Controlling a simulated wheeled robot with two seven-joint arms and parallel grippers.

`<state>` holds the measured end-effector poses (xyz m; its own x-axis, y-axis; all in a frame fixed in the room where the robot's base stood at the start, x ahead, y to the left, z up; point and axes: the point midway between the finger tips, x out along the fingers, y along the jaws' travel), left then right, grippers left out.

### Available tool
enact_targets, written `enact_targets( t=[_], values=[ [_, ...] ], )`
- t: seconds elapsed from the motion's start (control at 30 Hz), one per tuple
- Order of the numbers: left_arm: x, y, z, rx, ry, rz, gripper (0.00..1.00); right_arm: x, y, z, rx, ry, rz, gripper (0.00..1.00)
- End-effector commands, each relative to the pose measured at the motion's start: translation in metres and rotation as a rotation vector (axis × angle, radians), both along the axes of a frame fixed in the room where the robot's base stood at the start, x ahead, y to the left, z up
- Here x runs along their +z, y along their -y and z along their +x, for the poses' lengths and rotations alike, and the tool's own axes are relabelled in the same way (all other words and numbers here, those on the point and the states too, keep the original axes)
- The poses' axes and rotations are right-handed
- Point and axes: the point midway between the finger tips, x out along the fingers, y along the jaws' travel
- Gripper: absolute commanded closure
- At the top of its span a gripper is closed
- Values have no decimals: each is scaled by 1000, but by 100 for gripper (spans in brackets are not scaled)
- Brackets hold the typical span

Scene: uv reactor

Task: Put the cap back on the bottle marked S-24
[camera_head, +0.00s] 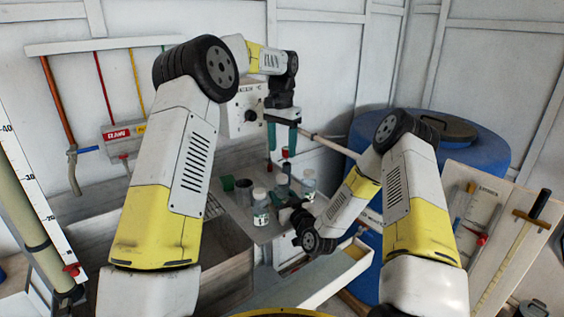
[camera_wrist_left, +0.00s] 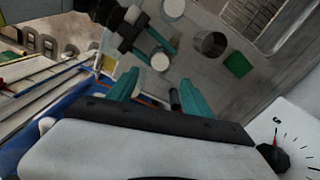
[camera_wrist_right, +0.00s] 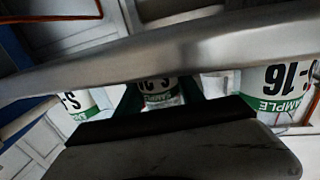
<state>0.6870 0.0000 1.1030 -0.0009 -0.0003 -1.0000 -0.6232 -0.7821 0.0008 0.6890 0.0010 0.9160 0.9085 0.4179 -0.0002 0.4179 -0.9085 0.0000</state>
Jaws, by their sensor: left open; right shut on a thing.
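My left gripper (camera_head: 283,148) is open and empty, fingers pointing down, above the bottles. Its fingers also show in the left wrist view (camera_wrist_left: 158,93). My right gripper (camera_head: 286,197) is lower and shut on the middle bottle (camera_head: 282,180), whose label shows in the right wrist view (camera_wrist_right: 156,88); it starts with S-2, the last digit is unclear. The bottle stands upright. A bottle marked S-16 (camera_wrist_right: 285,85) is on one side and another bottle (camera_wrist_right: 78,103), its number cut off, on the other. I cannot make out a separate loose cap.
A dark, red-topped rod (camera_wrist_left: 175,100) shows near one left finger. A blue barrel (camera_head: 480,150) is at the right. A dial panel (camera_wrist_left: 290,140) is close to my left wrist.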

Motion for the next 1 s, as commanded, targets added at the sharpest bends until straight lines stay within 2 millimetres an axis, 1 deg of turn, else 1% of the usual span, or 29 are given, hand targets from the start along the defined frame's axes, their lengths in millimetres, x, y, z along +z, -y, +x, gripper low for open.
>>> enact_targets(
  t=[0.03,0.1,0.2,0.5,0.53,0.63,0.67,0.93,1.0],
  values=[
    [8,0,1,0,3,-1,41,0,0,0,0,1,0,100],
    [15,0,1,0,2,0,41,0,0,0,0,1,0,100],
    [21,0,0,0,0,0,41,0,0,0,0,1,0,100],
    [24,0,0,0,0,0,41,0,0,0,0,1,0,100],
    [24,0,0,0,0,0,41,0,0,0,0,1,0,51],
    [23,0,0,0,-1,1,41,0,0,0,0,1,0,31],
    [23,0,0,0,-1,1,41,0,0,0,0,1,0,29],
    [23,0,0,0,-1,1,41,0,0,0,0,0,0,29],
    [23,0,0,0,-1,1,41,0,2,-3,0,-1,0,29]
  ],
)
